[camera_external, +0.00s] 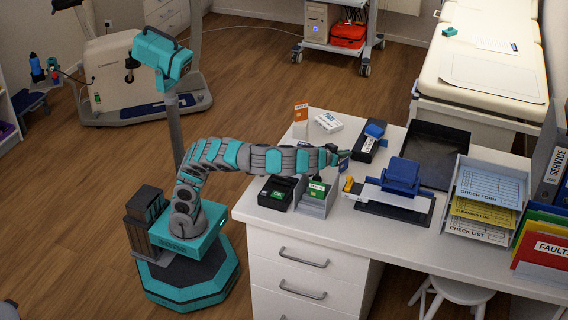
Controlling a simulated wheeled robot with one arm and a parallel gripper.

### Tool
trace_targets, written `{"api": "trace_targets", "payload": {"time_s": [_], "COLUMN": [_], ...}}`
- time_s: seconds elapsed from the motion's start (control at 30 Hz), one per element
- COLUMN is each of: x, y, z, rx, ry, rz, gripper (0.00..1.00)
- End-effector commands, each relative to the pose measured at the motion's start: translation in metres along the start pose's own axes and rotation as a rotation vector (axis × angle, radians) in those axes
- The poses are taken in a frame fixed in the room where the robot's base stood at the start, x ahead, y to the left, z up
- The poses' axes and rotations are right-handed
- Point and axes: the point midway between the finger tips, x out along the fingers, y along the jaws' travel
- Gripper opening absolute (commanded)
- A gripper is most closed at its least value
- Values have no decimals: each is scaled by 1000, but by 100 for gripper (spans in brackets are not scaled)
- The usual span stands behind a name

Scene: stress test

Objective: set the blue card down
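My gripper (344,154) is above the white desk, at the end of my arm, which reaches in from the left. A small blue card (343,167) hangs just under the fingertips and appears held between them. The fingers are very small in this view. The card is upright and looks clear of the desk top (328,228), though the gap below it is hard to judge.
A black box with a green label (276,195) and a grey holder with a green card (317,191) stand near the front. A blue punch (401,176) stands right, a dark tray (437,152) behind it. A paper tray stack (487,200) stands farther right.

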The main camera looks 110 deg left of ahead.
Motion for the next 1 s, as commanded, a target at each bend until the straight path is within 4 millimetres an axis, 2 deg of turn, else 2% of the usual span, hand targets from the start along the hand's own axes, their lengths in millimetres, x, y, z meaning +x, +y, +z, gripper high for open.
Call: {"api": "trace_targets", "payload": {"time_s": [0.3, 0.6, 0.87, 1.0], "x": [1, 0, 0, -8], "y": [0, 1, 1, 1], "z": [3, 2, 0, -1], "rx": [-1, -1, -1, -1], "ry": [1, 1, 1, 2], "rz": [2, 2, 2, 4], "gripper": [0, 31, 31, 31]}}
